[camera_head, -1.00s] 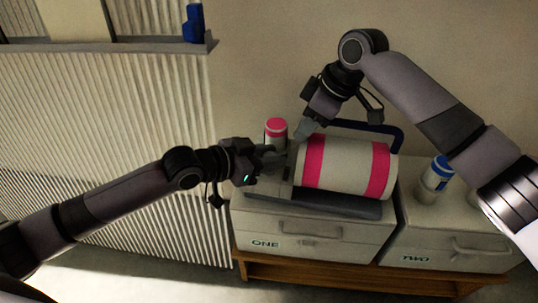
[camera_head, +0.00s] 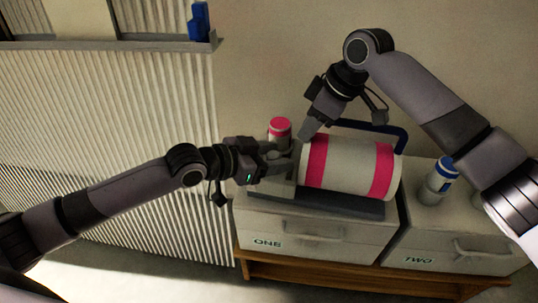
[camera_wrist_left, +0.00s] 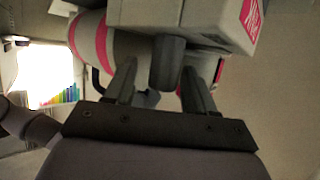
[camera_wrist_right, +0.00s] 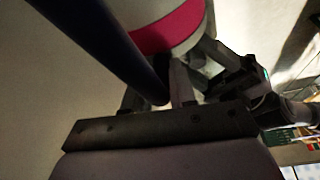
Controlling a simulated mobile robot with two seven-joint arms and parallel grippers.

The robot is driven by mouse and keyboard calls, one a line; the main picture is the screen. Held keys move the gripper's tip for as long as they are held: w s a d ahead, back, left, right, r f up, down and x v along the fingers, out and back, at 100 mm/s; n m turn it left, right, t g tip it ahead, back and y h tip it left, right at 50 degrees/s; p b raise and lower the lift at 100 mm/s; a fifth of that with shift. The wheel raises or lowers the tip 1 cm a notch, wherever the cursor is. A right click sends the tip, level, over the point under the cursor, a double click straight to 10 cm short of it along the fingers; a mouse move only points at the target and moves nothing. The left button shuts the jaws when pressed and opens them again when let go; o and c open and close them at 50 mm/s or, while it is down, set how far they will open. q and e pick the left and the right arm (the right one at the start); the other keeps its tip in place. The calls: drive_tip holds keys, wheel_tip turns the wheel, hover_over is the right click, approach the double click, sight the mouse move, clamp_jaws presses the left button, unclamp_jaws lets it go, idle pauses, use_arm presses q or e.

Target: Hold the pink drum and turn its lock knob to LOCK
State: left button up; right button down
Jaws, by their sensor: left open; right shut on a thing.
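The white drum with pink bands (camera_head: 345,168) lies on its side in a grey cradle on the box marked ONE. My right gripper (camera_head: 306,132) is above the drum's left end, shut on the dark blue handle (camera_head: 385,129). In the right wrist view the handle (camera_wrist_right: 105,45) runs down between the fingers. My left gripper (camera_head: 279,158) is at the drum's left end. In the left wrist view its open fingers stand either side of the dark lock knob (camera_wrist_left: 167,62), with gaps visible. A pink label (camera_wrist_left: 251,16) shows on the pale housing; its text is unreadable.
A pink-lidded jar (camera_head: 279,131) stands just behind my left gripper. A blue-lidded jar (camera_head: 438,182) stands on the box marked TWO (camera_head: 450,245) at the right. Both boxes sit on a wooden bench (camera_head: 310,275). A blue object (camera_head: 199,22) is on the shelf at upper left.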

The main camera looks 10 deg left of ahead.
use_arm(q)
drive_tip(key=v, duration=1.2)
use_arm(e)
drive_tip(key=shift+d+f, duration=0.1)
drive_tip(key=shift+f, duration=0.5)
use_arm(q)
drive_tip(key=shift+s+d+r, duration=0.1)
use_arm(e)
drive_tip(key=c, duration=0.8)
unclamp_jaws()
drive_tip(key=shift+s, duration=0.1)
drive_tip(key=shift+c, duration=0.2)
use_arm(q)
wheel_tip(320, 180, up, 3)
drive_tip(key=p, duration=0.2)
drive_tip(key=shift+p, duration=0.4)
use_arm(e)
drive_tip(key=v, duration=0.8)
drive_tip(key=shift+a+r, duration=0.25)
